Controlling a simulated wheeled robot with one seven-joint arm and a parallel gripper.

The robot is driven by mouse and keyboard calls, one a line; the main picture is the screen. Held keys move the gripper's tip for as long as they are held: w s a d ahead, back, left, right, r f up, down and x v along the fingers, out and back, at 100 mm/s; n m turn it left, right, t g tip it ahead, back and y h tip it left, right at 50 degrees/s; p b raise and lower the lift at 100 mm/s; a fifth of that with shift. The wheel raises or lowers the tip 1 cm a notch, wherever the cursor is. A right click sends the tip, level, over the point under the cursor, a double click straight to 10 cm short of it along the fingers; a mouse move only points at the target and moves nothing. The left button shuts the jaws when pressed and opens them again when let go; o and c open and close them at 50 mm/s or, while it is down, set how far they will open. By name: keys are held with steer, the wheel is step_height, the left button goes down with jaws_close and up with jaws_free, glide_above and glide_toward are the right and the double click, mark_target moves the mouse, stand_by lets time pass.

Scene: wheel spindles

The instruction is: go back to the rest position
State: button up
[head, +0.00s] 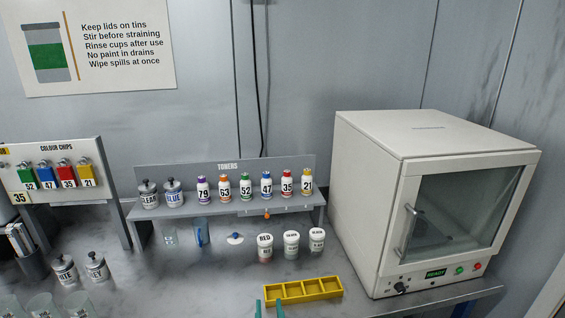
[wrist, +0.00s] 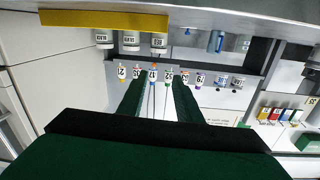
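My gripper (head: 269,309) shows at the bottom edge of the head view as two teal fingertips, just in front of the yellow tray. In the wrist view its two dark green fingers (wrist: 157,82) stand apart with nothing held between them. That view is upside down, and the toner bottles seen between the fingers are in the background. The rest of my arm is out of the head view.
The yellow tray (head: 303,290) lies on the grey bench near white-lidded cups (head: 291,244). Behind is the toner rack (head: 240,205) with several bottles. A white cabinet (head: 372,200) stands right. Black-lidded tins (head: 65,269) and clear cups (head: 40,306) are left.

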steer(key=s+d+f+m+g+h, duration=0.1)
steer(key=s+f, duration=0.5)
steer(key=s, duration=0.4)
steer(key=s+f+m+h, duration=0.1)
steer(key=s+f, duration=0.5)
steer(key=s, duration=0.4)
steer(key=s+d+r+n+g, duration=0.1)
steer(key=s+d, duration=0.1)
steer(key=s, duration=1.7)
steer(key=shift+s+d, duration=0.15)
steer(key=shift+d, duration=0.05)
steer(key=shift+s, duration=0.1)
